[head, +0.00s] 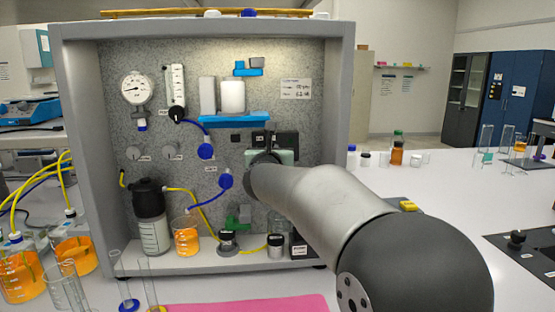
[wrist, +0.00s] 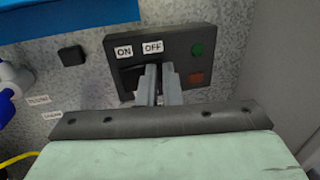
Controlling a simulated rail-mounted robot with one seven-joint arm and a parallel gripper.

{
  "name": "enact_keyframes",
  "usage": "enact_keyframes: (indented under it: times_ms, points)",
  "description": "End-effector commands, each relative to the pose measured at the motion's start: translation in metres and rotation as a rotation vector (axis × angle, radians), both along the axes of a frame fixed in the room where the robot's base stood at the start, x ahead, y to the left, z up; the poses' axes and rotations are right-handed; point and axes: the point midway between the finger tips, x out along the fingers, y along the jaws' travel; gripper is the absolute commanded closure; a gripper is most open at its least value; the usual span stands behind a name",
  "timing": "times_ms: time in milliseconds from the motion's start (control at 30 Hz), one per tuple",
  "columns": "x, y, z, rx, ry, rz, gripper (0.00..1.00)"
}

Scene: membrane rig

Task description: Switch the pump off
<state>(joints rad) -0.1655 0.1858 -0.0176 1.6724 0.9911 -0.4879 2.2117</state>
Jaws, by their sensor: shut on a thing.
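The black switch box (wrist: 178,62) is on the speckled back panel in the wrist view, with white ON and OFF labels along its top. A green indicator (wrist: 197,50) and a dull red one (wrist: 196,77) sit at its right. My gripper (wrist: 157,72) reaches the box just below the labels, its fingers close together on the switch lever. The fingers hide most of the lever, so I cannot tell its exact position. In the head view my arm hides the fingertips, and dark boxes (head: 287,139) show just above my gripper.
A grey cabinet frame (head: 341,110) surrounds the panel. Below are a dark-capped bottle (head: 151,232), a beaker of orange liquid (head: 186,238) and tubing. A blue shelf (head: 230,119) holds a white container (head: 233,97) above. A pink mat (head: 245,305) lies in front.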

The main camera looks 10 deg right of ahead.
Motion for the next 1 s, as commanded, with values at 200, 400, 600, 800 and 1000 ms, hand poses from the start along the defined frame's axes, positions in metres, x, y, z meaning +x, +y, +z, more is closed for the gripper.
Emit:
enact_keyframes:
  times_ms: [200,400,600,800,1000]
  points:
    - [-0.043,-0.007,0.0,-0.001,-0.011,-0.008,1.0]
    - [-0.091,-0.013,0.002,0.001,-0.009,-0.004,1.0]
    - [-0.125,-0.018,0.002,0.0,-0.005,-0.001,1.0]
    - [-0.14,-0.02,0.002,-0.001,-0.003,0.0,1.0]
    - [-0.141,-0.02,0.002,-0.001,-0.003,0.001,1.0]
